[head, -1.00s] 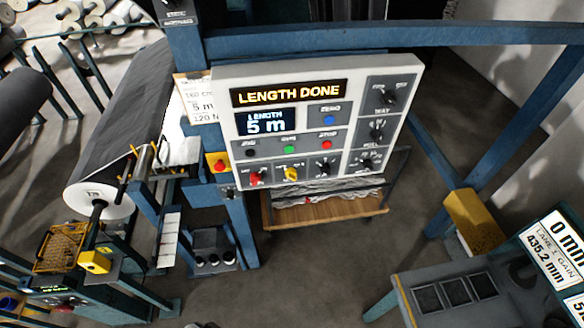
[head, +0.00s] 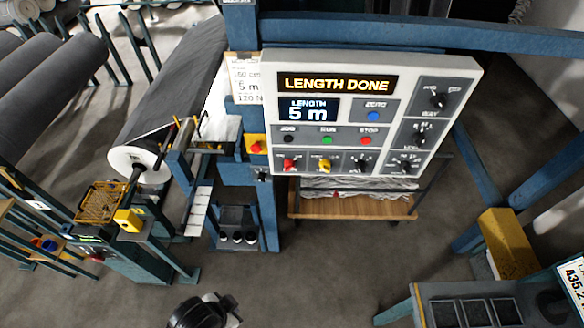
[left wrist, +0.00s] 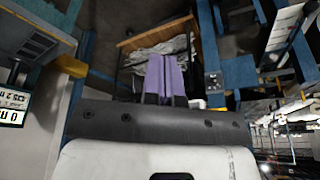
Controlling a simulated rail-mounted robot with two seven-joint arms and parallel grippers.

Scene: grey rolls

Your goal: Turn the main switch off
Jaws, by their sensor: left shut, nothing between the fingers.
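The control panel (head: 466,75) hangs on the blue frame, its display reading LENGTH DONE. In its bottom row at the left is a red rotary knob (head: 289,164), which looks like the main switch; its small label and its setting cannot be read. A yellow knob (head: 325,165) is just right of it. My left gripper (head: 226,308) is low at the bottom edge of the head view, well below the panel and apart from it. In the left wrist view its purple fingers (left wrist: 167,72) are together and empty. My right gripper is not in view.
A red button on a yellow box (head: 256,145) sits left of the panel. Black knobs line its right side. A wooden shelf (head: 340,207) with wrapped material is below. The floor between gripper and panel is clear.

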